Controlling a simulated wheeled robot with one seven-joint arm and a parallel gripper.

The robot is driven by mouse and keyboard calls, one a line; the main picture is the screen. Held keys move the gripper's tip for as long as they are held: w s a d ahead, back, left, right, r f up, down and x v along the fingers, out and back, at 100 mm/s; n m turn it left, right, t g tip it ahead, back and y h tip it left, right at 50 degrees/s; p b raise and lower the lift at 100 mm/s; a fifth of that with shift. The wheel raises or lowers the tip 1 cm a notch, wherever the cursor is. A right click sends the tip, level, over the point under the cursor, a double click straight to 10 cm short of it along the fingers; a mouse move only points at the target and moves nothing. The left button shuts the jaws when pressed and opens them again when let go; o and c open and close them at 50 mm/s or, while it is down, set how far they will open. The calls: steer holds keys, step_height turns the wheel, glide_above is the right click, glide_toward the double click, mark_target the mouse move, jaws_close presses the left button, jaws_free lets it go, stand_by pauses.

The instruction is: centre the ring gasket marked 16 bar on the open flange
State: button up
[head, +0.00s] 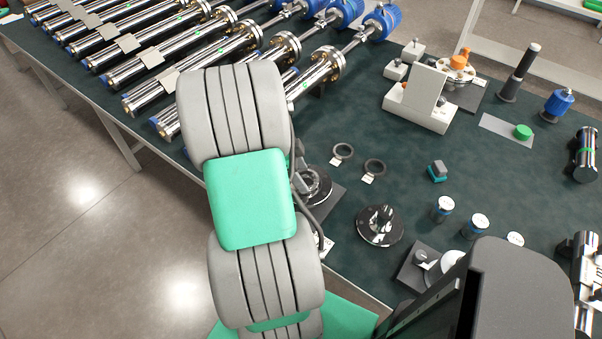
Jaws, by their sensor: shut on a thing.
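Two dark ring gaskets lie flat on the green bench top, a left one (343,151) and a right one (375,167), each with a small white tag. The tag print is too small to read, so I cannot tell which is 16 bar. A round metal flange (320,190) on a dark plate shows partly beside my arm, which covers its left side. I cannot tell whether a gasket is on it. Another round dark disc with a shiny raised centre (380,226) stands to its right. My gripper and anything in it are hidden behind my grey and green arm.
Several steel cylinders (190,73) with blue ends lie along the back left. A beige stand (420,97) and a black post (518,75) are at the back right. The bench between gaskets and stand is mostly clear.

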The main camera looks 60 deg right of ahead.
steer(key=shift+f+b, duration=0.35)
steer(key=shift+f, duration=0.15)
steer(key=o, duration=1.5)
steer(key=shift+r, duration=0.1)
steer(key=shift+r, duration=0.1)
steer(key=v, duration=0.7)
steer(key=shift+w+a+r, duration=0.1)
steer(key=shift+w+r, duration=0.05)
steer(key=shift+r, duration=0.15)
